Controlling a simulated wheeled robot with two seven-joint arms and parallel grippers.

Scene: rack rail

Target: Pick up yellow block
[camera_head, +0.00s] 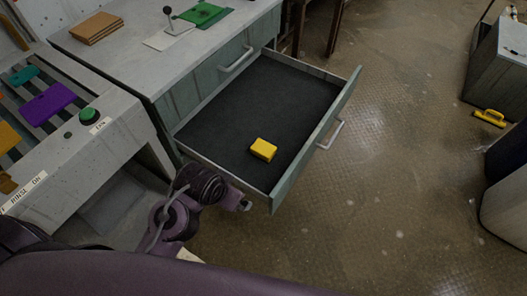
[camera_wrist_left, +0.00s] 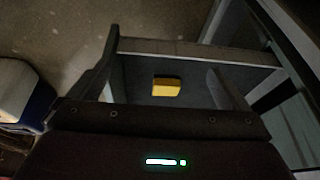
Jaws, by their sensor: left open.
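The yellow block (camera_head: 263,150) lies on the dark floor of the open drawer (camera_head: 255,95), towards its near side. It also shows in the left wrist view (camera_wrist_left: 166,86), between the two spread fingers in the picture. My left gripper (camera_head: 245,204) is just outside the drawer's near corner, below the block in the head view, and is only partly visible there. In the left wrist view the left gripper (camera_wrist_left: 165,62) is open and empty, apart from the block. My right gripper is not in view.
The drawer's front panel with a handle (camera_head: 330,135) and its side walls surround the block. A grey counter (camera_head: 160,60) holds brown boards (camera_head: 97,28) and a green piece (camera_head: 203,14). A panel with a green button (camera_head: 88,115) stands left.

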